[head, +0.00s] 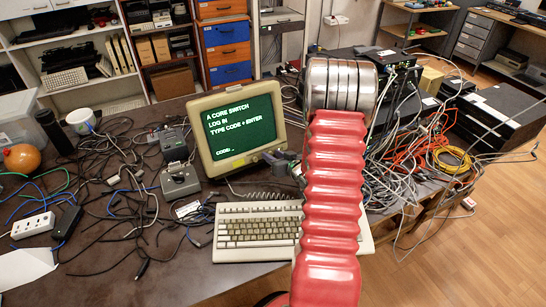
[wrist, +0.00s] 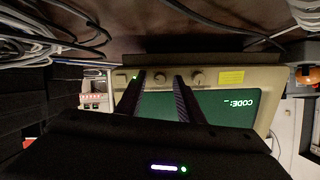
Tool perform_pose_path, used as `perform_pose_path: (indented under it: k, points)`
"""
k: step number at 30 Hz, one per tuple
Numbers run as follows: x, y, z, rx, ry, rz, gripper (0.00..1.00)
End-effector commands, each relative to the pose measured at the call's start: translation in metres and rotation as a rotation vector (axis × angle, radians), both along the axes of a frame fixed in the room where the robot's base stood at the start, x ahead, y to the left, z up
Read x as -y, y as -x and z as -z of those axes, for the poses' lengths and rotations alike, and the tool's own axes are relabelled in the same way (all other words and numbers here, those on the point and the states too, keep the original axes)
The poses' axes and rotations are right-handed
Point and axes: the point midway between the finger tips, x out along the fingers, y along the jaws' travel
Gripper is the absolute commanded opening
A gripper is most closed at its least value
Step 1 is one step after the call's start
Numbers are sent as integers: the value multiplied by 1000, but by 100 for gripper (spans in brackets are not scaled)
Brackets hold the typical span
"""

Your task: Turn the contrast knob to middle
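The beige monitor (head: 205,163) stands on the desk with a lit green screen (head: 240,128) reading "A CORE SWITCH, LOG IN, TYPE CODE + ENTER, CODE:". The wrist view shows its lower bezel (wrist: 262,74) upside down, with a small green light and several round knobs. One knob (wrist: 158,78) shows between my fingertips; another knob (wrist: 197,78) is just right of them. No label tells which is the contrast knob. My gripper (wrist: 160,75) is open, its two dark fingers apart and pointing at the bezel. Whether they touch the knob cannot be told. The knobs' pointer marks are too small to read.
A beige keyboard (head: 250,232) lies in front of the monitor. Dark boxes (head: 175,146) and many loose cables crowd the desk to the left. Tangled grey and orange cables (head: 410,150) lie to the right. A yellow label (wrist: 231,77) is on the bezel beside the knobs.

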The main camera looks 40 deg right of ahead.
Motion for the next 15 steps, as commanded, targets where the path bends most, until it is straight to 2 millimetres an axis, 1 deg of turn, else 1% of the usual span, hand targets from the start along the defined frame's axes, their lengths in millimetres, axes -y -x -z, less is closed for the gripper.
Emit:
perform_pose_path:
  k: [5, 6, 15]
  points:
    - [0, 0, 0, 0, 0, 0, 34]
    - [0, 0, 0, 0, 0, 0, 33]
    - [0, 1, 0, 0, 0, 1, 12]
